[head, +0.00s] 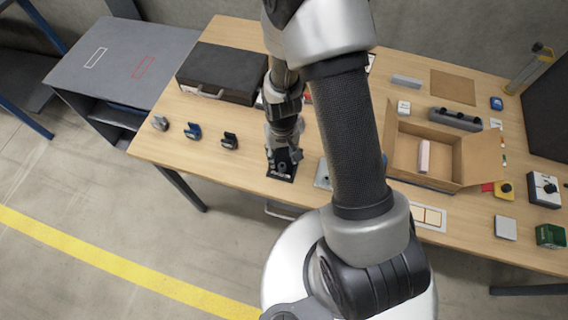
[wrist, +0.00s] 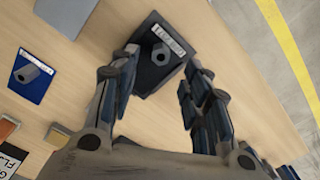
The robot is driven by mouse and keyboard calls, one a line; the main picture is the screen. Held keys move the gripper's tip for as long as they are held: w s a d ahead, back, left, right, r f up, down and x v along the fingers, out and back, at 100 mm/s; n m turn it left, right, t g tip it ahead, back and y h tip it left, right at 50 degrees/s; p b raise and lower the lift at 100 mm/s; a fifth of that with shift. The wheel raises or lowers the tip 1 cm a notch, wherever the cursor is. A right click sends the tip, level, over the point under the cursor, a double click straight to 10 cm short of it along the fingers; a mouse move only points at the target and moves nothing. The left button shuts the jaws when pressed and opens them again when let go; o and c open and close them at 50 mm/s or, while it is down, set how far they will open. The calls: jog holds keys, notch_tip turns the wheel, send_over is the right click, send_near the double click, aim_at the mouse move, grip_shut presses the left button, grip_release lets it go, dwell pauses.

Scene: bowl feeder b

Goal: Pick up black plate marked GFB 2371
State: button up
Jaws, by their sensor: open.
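The black plate (head: 284,167) lies on the wooden table near its front edge. In the wrist view the black plate (wrist: 150,78) shows a grey round post and a white label (wrist: 172,39) whose print is too small to read. My gripper (head: 284,150) is just above the plate, pointing down at it. In the wrist view my gripper (wrist: 161,68) is open, with its fingers apart on either side of the plate's near part. Nothing is held. I cannot tell whether the fingers touch the plate.
A blue plate with a grey post (wrist: 31,76) lies to the left in the wrist view. A black case (head: 222,72) and several small holders (head: 192,131) are left of my arm. An open cardboard box (head: 405,155) stands right. A grey cabinet (head: 120,60) is beyond the table's left end.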

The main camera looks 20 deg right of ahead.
aim_at(282, 165)
jog(key=shift+f+b, duration=0.7)
jog(key=shift+f, duration=2.1)
grip_shut()
